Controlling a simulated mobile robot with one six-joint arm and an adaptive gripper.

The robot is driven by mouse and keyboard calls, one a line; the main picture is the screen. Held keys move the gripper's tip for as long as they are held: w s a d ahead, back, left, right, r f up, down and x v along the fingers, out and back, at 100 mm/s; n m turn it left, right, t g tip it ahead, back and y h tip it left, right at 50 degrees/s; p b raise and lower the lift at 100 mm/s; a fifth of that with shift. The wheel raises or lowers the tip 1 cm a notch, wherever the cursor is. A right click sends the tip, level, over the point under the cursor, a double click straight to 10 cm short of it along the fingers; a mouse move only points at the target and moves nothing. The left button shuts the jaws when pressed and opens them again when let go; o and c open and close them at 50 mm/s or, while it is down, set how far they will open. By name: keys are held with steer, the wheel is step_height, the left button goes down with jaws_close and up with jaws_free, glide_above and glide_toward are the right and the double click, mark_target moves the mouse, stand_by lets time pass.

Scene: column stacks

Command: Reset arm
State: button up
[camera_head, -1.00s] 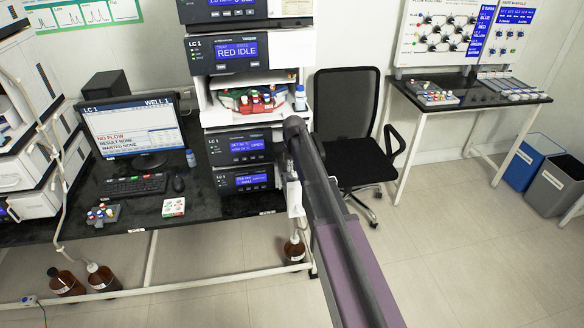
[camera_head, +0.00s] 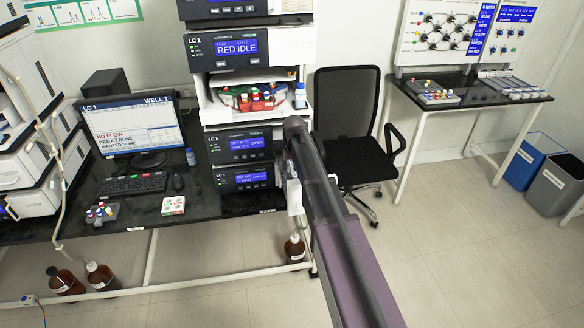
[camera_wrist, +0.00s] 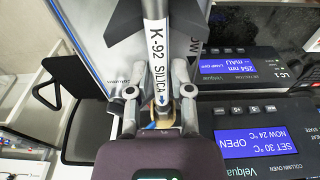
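In the wrist view a slim column (camera_wrist: 155,45) with a white label reading K-92 SILICA and a small blue arrow lies lengthwise up the picture. My gripper (camera_wrist: 157,85) has one grey finger on each side of it, and the column sits between them. The fingers look shut on it, though the column hides the tips. In the head view my arm reaches forward beside the instrument stack. It hides most of my gripper, and a white piece (camera_head: 294,196) shows beside it at the stack's right edge.
The column oven (camera_wrist: 255,145) reads OPEN, SET 30 °C, NOW 24 °C. The LC 1 stack (camera_head: 240,150) stands close left of my arm. A black chair (camera_head: 345,130) is behind it. Brown bottles (camera_head: 294,250) stand on the floor below. Open floor lies to the right.

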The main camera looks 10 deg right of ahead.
steer(key=shift+o, duration=1.1)
steer(key=shift+r, duration=0.1)
